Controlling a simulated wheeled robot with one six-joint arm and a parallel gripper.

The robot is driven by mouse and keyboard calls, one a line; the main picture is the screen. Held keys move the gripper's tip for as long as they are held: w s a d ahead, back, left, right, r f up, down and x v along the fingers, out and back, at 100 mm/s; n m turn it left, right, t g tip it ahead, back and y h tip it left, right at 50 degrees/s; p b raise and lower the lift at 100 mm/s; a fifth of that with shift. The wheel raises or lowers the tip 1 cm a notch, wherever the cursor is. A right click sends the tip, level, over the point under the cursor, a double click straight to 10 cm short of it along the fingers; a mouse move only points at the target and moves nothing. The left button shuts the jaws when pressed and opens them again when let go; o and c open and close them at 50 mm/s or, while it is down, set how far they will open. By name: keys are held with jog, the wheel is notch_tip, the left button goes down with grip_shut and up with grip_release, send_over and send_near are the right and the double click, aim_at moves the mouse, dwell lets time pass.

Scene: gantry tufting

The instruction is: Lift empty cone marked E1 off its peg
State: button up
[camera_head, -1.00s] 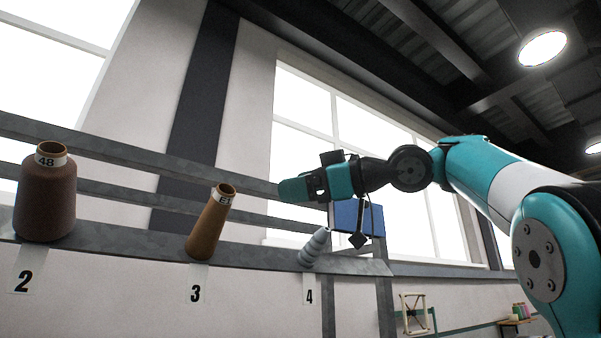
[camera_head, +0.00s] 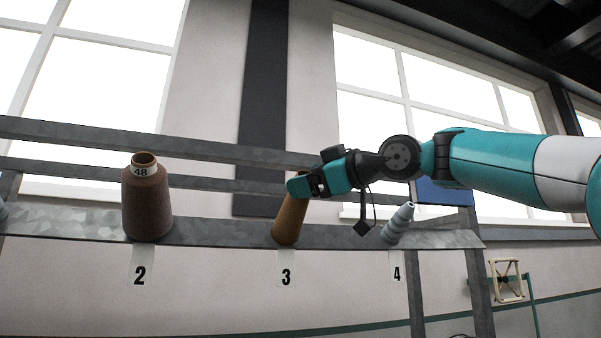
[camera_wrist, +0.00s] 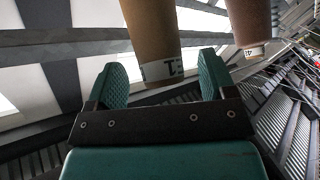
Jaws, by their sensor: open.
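The empty cone E1 (camera_head: 289,224) is a bare brown tapered tube leaning slightly at position 3 on the grey metal rail. My gripper (camera_head: 303,186) is at the cone's upper end and hides its top and label in the head view. In the wrist view, the cone (camera_wrist: 151,28) appears upside down with its white E1 label between the two teal fingers. My gripper (camera_wrist: 162,80) is open, one finger on each side of the label end. No clear contact shows. The peg is hidden.
A full brown cone marked 48 (camera_head: 147,204) stands at position 2, and also shows beside the right finger in the wrist view (camera_wrist: 250,22). Horizontal metal rails (camera_head: 225,154) run behind the cones.

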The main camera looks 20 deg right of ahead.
jog(key=shift+p+x, duration=0.4)
jog(key=shift+x, duration=0.95)
jog(key=shift+c, duration=0.4)
jog(key=c, duration=1.1)
jog(key=shift+o, duration=0.2)
jog(key=shift+r, duration=0.1)
jog(key=shift+s, duration=0.15)
jog(key=shift+s+r, duration=0.4)
